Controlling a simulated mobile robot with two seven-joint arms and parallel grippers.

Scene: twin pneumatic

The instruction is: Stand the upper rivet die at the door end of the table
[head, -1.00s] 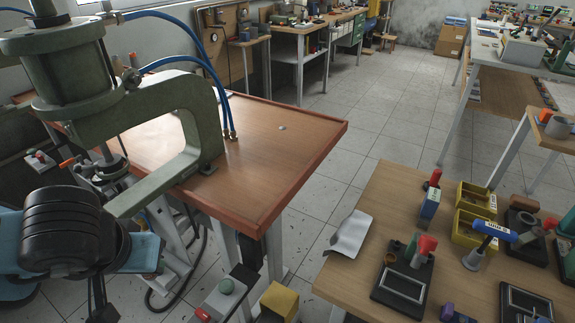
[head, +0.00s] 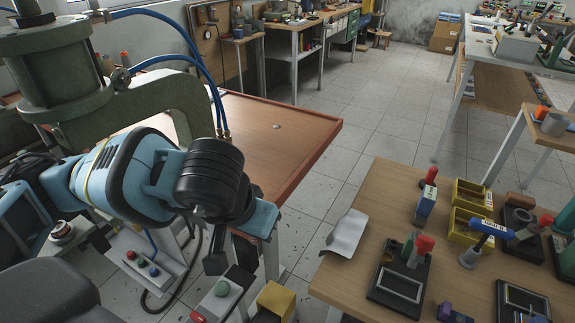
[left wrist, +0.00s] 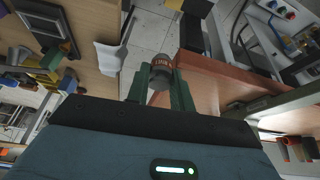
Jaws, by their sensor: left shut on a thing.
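My left gripper (left wrist: 160,84) has dark green fingers. It is shut on a short dark cylinder with a reddish-brown lettered band, which I take as the upper rivet die (left wrist: 160,70). In the left wrist view the die is held clear of any surface, close to the corner of the red-rimmed wooden table (left wrist: 200,72). In the head view my left arm reaches in front of that table (head: 285,140) and its wrist hides the table's near left part. The die and fingertips are hidden there. My right gripper is not in view.
A green press frame (head: 165,105) with blue hoses stands on the red-rimmed table, whose right part is clear except for a small disc (head: 277,126). A second bench (head: 345,275) at right holds yellow bins (head: 470,225), tools and a paper sheet (head: 346,234). Floor lies between.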

